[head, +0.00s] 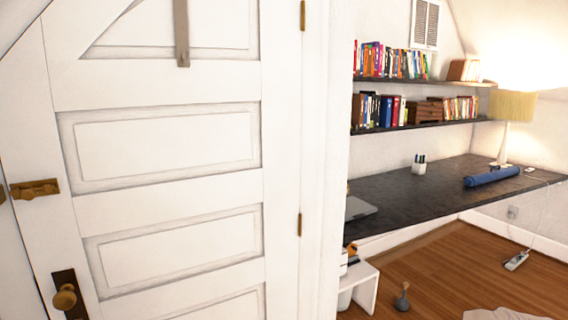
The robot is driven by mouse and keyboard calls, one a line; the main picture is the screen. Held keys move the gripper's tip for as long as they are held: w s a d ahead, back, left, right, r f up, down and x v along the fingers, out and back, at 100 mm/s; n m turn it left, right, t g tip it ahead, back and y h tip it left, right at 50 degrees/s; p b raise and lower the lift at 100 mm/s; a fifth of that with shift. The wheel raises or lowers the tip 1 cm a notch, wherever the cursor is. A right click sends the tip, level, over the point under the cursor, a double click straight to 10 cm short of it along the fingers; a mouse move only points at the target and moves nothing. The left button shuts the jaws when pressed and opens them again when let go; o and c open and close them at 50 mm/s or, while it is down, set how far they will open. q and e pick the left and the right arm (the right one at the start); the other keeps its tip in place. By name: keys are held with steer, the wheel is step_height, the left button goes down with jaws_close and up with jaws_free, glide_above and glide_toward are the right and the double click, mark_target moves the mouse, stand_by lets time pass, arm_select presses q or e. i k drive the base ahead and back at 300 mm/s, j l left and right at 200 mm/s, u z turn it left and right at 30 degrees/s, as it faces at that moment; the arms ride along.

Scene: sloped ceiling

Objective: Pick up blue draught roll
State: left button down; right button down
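The blue draught roll (492,177) is a long blue cylinder lying on the dark desk (400,194), on its right part, in front of the lamp. It lies slightly slanted, its right end farther back. Nothing covers it. Neither of my grippers shows in the head view.
A white panelled door (160,160) with a knob (65,297) fills the left. The desk also holds a pen cup (419,168), a laptop (358,208) and a lamp (512,107). A power strip (516,261), a small grey object (402,298) and pale cloth (500,314) lie on the wooden floor.

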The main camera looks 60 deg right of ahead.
mark_target(470, 181)
steer(key=z, duration=3.3)
steer(key=i+z, duration=0.35)
steer(key=i, duration=4.1)
steer(key=i+l+u, duration=0.15)
steer(key=i+u, duration=0.15)
steer(key=i, duration=0.25)
steer(key=i+l+u, duration=0.3)
steer(key=i, duration=0.2)
steer(key=i+l+u, duration=0.35)
steer(key=i, duration=0.15)
